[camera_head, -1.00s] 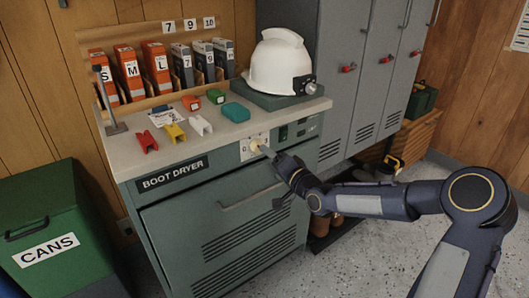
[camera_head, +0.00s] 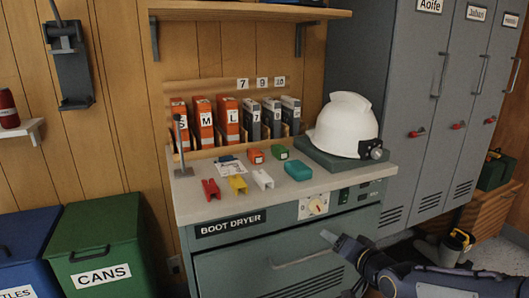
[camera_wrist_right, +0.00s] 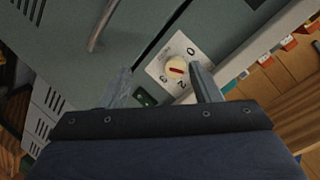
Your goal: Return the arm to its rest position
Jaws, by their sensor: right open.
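My right gripper (camera_head: 335,240) is in front of the boot dryer (camera_head: 230,262), below and to the right of its dial (camera_head: 318,206). In the right wrist view its two fingers (camera_wrist_right: 160,88) stand apart with nothing between them. The cream dial (camera_wrist_right: 175,70) with a red mark shows beyond the fingertips, on a white plate with numbers, apart from the gripper. My right arm (camera_head: 430,280) comes in from the lower right. My left gripper is not in view.
The dryer's top (camera_head: 210,190) holds a white helmet (camera_head: 343,124), coloured clips and a rack of binders. The dryer's handle (camera_head: 305,258) juts out near my gripper. Grey lockers (camera_head: 425,110) stand at right, a green cans bin (camera_head: 105,235) at left.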

